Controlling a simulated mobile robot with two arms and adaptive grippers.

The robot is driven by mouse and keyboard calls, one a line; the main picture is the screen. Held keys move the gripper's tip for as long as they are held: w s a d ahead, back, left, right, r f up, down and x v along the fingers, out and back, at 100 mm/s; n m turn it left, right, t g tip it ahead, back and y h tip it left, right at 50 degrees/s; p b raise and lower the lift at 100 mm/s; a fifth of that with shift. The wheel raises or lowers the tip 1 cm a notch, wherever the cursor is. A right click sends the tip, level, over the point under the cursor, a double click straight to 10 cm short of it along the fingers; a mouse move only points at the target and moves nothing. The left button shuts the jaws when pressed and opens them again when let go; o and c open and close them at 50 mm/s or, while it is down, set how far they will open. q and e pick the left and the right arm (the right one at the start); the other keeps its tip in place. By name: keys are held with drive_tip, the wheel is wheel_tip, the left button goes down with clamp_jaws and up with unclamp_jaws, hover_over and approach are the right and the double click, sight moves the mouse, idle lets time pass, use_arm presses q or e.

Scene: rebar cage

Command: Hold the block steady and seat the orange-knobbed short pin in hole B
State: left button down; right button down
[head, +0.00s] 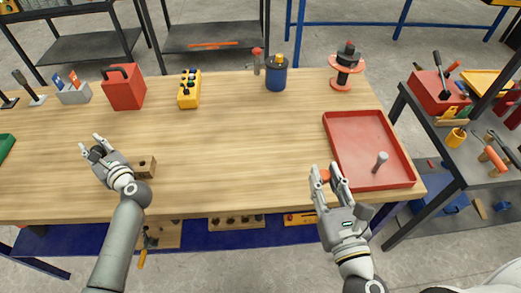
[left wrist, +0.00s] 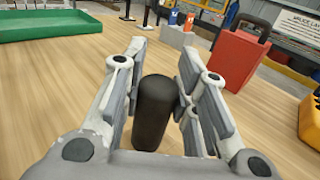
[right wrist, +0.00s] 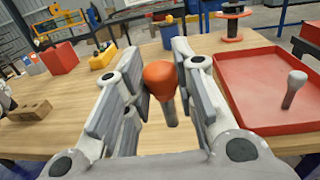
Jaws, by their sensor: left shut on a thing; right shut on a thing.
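The wooden block (head: 147,167) sits on the table beside my left gripper (head: 100,150); a dark hole shows on it, but I cannot read any letter. The block also shows in the right wrist view (right wrist: 32,111). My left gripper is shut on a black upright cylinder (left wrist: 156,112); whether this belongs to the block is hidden. My right gripper (head: 329,172) is shut on the orange-knobbed pin (right wrist: 160,82), held near the table's front edge, left of the red tray. Its short grey shank points down, clear of the block.
The red tray (head: 341,127) holds a grey-knobbed pin (head: 380,161). A red toolbox (head: 124,92), yellow button box (head: 189,90), blue container (head: 276,75) and spool (head: 345,68) stand at the back. The table between the block and my right gripper is clear.

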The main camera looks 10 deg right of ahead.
drive_tip(key=w+a+n+g+y, duration=0.2)
drive_tip(key=w+a, duration=0.5)
drive_tip(key=a, duration=0.8)
drive_tip(key=w+a+n+g+y, duration=0.3)
drive_tip(key=w+a+n+y, duration=0.2)
drive_tip(key=a, duration=1)
drive_tip(key=w+a+n+g+y, duration=0.3)
drive_tip(key=w+a+y, duration=0.3)
drive_tip(key=w+a, duration=0.4)
drive_tip(key=shift+a+f+n+y, duration=0.2)
drive_tip(key=shift+a+n+y, duration=0.25)
drive_tip(key=shift+a, duration=2)
drive_tip(key=shift+w, duration=0.1)
drive_tip(key=shift+f, duration=2.9)
drive_tip(key=shift+f, duration=0.6)
drive_tip(key=shift+f, duration=0.65)
